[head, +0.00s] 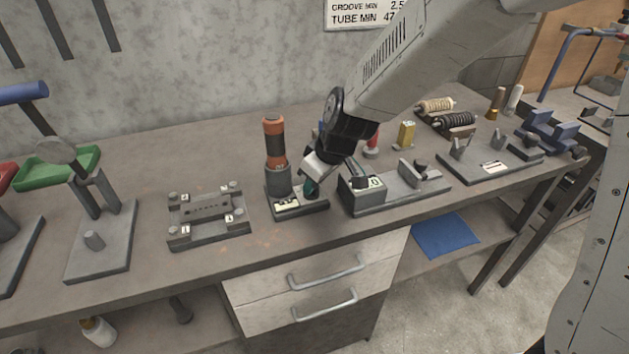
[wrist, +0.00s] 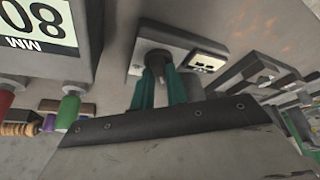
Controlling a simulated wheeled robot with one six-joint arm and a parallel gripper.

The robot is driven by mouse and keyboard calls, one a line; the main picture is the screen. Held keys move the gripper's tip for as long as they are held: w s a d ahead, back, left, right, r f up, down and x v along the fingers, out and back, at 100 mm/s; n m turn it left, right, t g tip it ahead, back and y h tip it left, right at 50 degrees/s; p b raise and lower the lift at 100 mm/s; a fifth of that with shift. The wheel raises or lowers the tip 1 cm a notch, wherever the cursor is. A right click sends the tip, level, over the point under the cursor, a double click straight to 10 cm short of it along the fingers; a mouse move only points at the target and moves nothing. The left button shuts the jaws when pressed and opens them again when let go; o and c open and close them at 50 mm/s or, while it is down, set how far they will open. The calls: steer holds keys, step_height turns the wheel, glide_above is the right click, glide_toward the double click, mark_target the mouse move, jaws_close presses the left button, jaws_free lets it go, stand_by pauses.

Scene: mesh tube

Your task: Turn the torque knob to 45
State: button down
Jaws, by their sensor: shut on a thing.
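The torque knob (wrist: 157,57) is a dark round knob on a small grey base in the wrist view. My gripper (wrist: 160,76) has teal fingers, one on each side of the knob, and is shut on it. In the head view, my gripper (head: 312,187) is tilted down over the right part of the base (head: 310,208), and its fingers hide the knob. A pale scale label (wrist: 205,63) lies beside the knob; its marks are too small to read. The label (head: 287,203) also shows at the front of the base in the head view.
An orange and black driver (head: 274,140) stands in a grey holder just left of my gripper. A grey measuring block (head: 370,183) stands close on the right; its display (wrist: 40,25) reads 80 MM. A slotted fixture (head: 208,215) sits further left. Bare bench lies between.

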steer(key=m, duration=0.2)
steer(key=m+t+h, duration=0.1)
steer(key=m, duration=0.1)
steer(key=m+h, duration=0.1)
steer(key=m, duration=0.1)
steer(key=shift+s+a, duration=0.1)
steer(key=shift+a, duration=0.15)
steer(key=m+h, duration=0.1)
steer(key=m, duration=0.4)
steer(key=shift+a+t+h, duration=0.15)
steer(key=shift+t+h, duration=0.15)
steer(key=shift+h, duration=0.1)
steer(key=c, duration=1.4)
jaws_free()
steer(key=shift+r, duration=0.1)
steer(key=v, duration=0.7)
steer(key=shift+s+r, duration=0.2)
steer(key=shift+r, duration=0.15)
